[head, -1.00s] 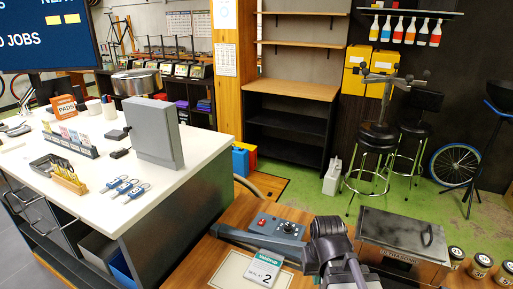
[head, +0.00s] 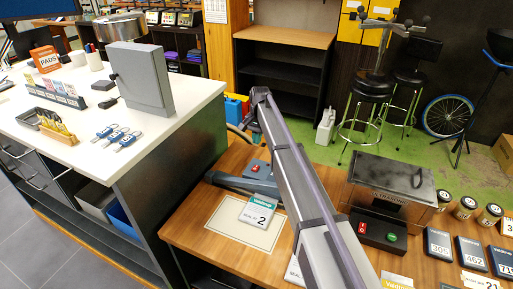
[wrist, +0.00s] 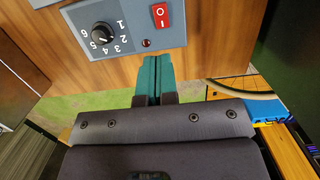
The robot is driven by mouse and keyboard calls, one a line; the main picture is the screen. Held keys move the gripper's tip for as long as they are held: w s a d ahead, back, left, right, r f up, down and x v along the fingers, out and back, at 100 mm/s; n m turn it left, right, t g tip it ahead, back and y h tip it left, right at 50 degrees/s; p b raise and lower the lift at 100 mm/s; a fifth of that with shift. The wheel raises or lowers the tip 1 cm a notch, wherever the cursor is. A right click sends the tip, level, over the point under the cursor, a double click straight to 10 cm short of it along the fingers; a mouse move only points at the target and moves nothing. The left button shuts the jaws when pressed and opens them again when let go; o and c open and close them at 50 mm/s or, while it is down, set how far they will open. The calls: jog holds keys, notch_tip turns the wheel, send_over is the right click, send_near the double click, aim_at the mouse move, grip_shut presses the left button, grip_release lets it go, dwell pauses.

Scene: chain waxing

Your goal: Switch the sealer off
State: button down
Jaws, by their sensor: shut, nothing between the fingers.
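The sealer (head: 262,182) is a grey-blue unit on the wooden bench, partly hidden behind my arm in the head view. The wrist view shows its control panel (wrist: 120,45) upside down, with a black dial (wrist: 103,33) numbered up to 6. A red rocker switch (wrist: 160,16) marked I and O sits beside a small dark red lamp (wrist: 146,43). I cannot tell which side of the rocker is pressed. My gripper (wrist: 154,60) is shut and empty, its teal fingertips below the switch in the picture, seemingly apart from it. The head view does not show the fingertips clearly.
Jars and numbered dark packs are farther right.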

aim_at(255, 168)
jog(key=f+b, duration=0.3)
jog(key=f, duration=0.1)
jog(key=s+f+b, duration=0.1)
jog(key=f+b, duration=0.3)
jog(key=a+f+b, duration=0.1)
jog(key=f+b, duration=0.3)
jog(key=shift+s+f, duration=0.15)
jog(key=shift+s, duration=0.25)
